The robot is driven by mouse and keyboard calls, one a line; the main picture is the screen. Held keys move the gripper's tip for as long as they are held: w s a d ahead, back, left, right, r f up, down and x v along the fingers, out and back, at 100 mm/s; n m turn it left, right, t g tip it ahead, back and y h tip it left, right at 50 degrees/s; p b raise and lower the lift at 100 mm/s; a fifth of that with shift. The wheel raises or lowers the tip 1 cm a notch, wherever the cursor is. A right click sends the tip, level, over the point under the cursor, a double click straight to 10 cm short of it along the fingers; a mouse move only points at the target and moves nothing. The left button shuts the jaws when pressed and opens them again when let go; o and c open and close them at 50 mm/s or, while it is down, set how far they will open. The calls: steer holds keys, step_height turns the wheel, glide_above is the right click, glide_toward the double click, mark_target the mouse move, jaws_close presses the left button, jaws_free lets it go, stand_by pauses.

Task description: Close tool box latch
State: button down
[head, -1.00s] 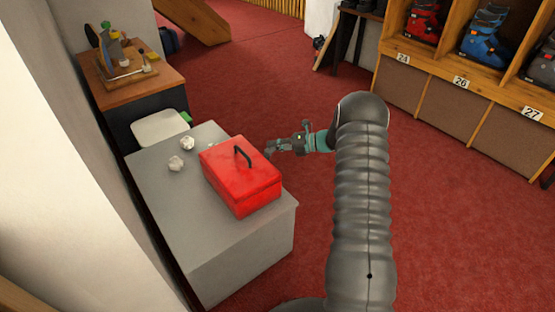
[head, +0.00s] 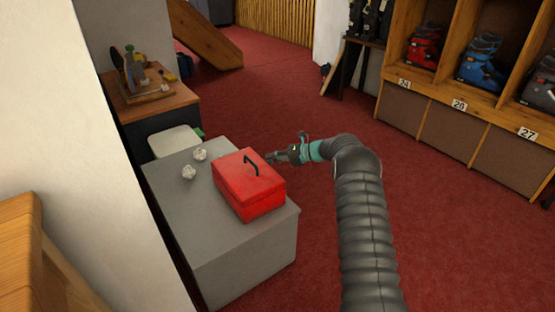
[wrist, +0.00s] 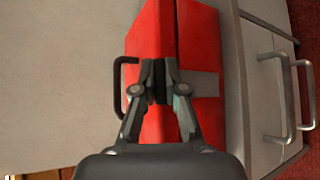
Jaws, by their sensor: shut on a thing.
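The red tool box (head: 245,190) stands on a grey cabinet with its lid down and a black handle (head: 251,165) on top. In the wrist view, the box (wrist: 205,40) shows a seam between lid and body, and the handle (wrist: 120,90) is at left. A grey latch plate (wrist: 203,85) lies across the front, its left end hidden behind my fingers. My gripper (head: 271,158) is at the box's far right side. In the wrist view, my gripper (wrist: 160,75) has its fingertips together at the lid edge, seemingly on the latch; the contact itself is hidden.
The grey cabinet (head: 195,240) has two crumpled white lumps (head: 189,172) left of the box and drawer handles (wrist: 275,138) on its front. A wooden bench with tools (head: 150,95) stands behind. Boot shelves (head: 450,110) stand at right. Red carpet between is clear.

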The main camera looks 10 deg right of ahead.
steer(key=shift+a+r, duration=0.1)
steer(key=shift+a, duration=0.05)
steer(key=c, duration=1.2)
jaws_free()
steer(key=shift+a, duration=0.15)
steer(key=shift+d, duration=0.2)
steer(key=v, duration=1.2)
